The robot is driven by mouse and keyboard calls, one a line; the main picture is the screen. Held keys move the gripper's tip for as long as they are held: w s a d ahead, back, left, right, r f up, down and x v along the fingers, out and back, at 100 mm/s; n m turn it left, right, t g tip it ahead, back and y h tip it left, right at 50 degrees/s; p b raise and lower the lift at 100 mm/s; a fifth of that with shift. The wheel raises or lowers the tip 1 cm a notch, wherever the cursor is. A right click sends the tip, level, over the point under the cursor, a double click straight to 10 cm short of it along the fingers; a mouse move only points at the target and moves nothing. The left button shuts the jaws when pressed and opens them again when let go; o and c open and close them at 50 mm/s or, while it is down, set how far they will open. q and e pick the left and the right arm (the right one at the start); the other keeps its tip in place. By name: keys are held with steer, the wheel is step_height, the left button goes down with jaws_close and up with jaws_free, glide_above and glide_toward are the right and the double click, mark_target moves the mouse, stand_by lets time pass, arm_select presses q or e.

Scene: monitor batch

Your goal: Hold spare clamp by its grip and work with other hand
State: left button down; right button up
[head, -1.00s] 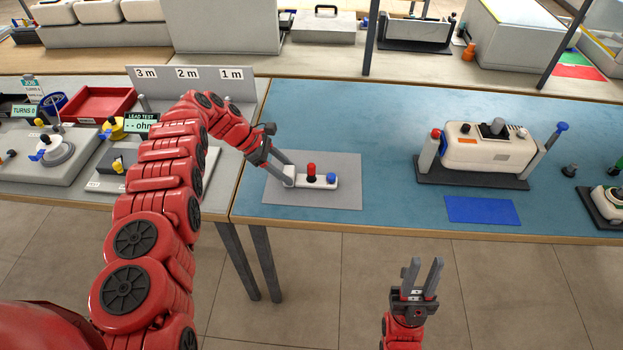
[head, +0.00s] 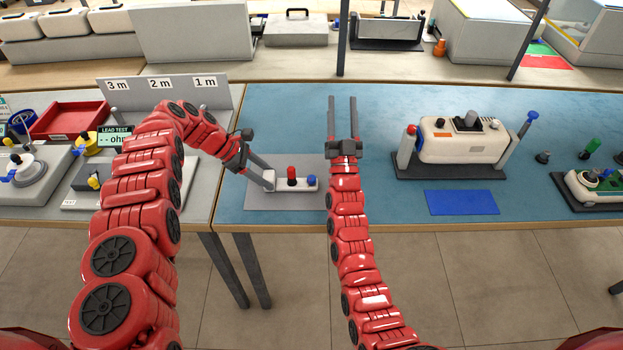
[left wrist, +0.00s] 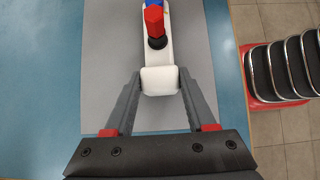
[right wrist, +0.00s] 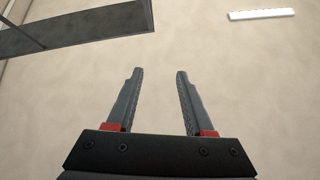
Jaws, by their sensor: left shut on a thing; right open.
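The spare clamp (head: 300,184) is a small white bar with a red knob and a blue knob, lying on a grey mat (head: 262,205) on the blue bench top. My left gripper (head: 266,180) is shut on the clamp's left end. In the left wrist view its fingers (left wrist: 158,95) sit either side of the white end block (left wrist: 160,80), with the red knob (left wrist: 154,22) beyond. My right gripper (head: 342,115) is open and empty, raised over the bench right of the clamp. The right wrist view shows its spread fingers (right wrist: 158,95) with only wall and ceiling behind.
A white device (head: 463,140) stands on a dark base to the right, with a blue mat (head: 461,202) in front. A green-knobbed device (head: 592,188) is at the far right. The left bench holds a red tray (head: 70,121) and a lead test display (head: 115,138).

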mark_target(312, 178)
steer(key=w+a+f+g+y, duration=0.5)
steer(key=w+a+f+g, duration=0.5)
steer(key=w, duration=0.4)
steer(key=s+a+f+g, duration=0.1)
steer(key=g, duration=0.2)
steer(key=s+a+f+m+g+h, duration=0.1)
steer(key=s+f+g, duration=0.1)
steer(key=g, duration=0.1)
steer(key=s+a+f+g+h, duration=0.1)
steer(key=s+g, duration=0.1)
steer(key=shift+s+f+m+g, duration=0.2)
steer(key=shift+s+m+g, duration=0.1)
steer(key=shift+g, duration=0.1)
steer(key=s+d+r+g+h, duration=0.1)
steer(key=s+d+g, duration=0.1)
steer(key=s, duration=0.2)
steer(key=s+d+r+m+g+h, duration=0.1)
steer(key=s+g, duration=0.1)
steer(key=s, duration=0.2)
steer(key=s+d+r+m+g+h, duration=0.1)
steer(key=s+d+g, duration=0.1)
steer(key=s, duration=0.2)
steer(key=shift+s+d+g, duration=0.25)
steer(key=shift+d+g, duration=0.05)
steer(key=shift+d, duration=0.05)
steer(key=shift+s+d, duration=0.1)
steer(key=shift+s, duration=0.1)
steer(key=shift+f, duration=0.3)
step_height(312, 178, down, 6)
steer(key=shift+f, duration=0.2)
